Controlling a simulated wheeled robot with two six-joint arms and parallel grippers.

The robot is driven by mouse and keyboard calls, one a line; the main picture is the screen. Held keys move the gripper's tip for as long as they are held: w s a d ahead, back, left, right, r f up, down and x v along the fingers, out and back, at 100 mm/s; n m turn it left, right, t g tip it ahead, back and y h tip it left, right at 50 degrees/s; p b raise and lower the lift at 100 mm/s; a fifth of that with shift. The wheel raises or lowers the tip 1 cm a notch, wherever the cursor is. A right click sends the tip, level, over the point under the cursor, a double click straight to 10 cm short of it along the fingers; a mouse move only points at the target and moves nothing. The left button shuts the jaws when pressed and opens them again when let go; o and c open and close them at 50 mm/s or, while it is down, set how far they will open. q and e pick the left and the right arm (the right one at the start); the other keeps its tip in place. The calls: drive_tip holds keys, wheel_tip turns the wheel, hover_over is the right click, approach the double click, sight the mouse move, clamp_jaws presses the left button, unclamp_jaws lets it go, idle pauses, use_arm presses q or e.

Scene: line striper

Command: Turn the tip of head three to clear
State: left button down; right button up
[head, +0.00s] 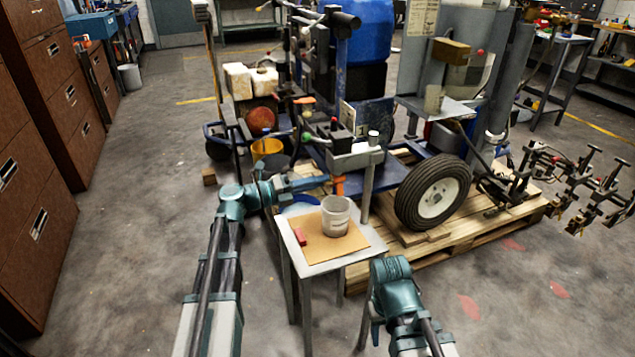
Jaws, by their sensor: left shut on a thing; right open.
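A striper stands on a wooden pallet, with a grey spray head block (357,158) at its front. A small orange tip (339,187) hangs below that block. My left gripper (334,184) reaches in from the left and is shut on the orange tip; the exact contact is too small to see. The tip's setting cannot be read.
A small table (290,250) in front of the striper carries a white bucket (336,214), a tan board and a red block (299,237). A large tyre (433,192) stands right of it, on the pallet (480,235). Brown cabinets (40,180) line the left. Floor between is clear.

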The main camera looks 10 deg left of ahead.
use_arm(q)
drive_tip(key=shift+d+n, duration=0.1)
drive_tip(key=shift+n, duration=1)
drive_tip(key=shift+c, duration=2.4)
unclamp_jaws()
drive_tip(key=shift+c, duration=0.2)
drive_tip(key=shift+o, duration=0.8)
drive_tip(key=shift+v, duration=3.55)
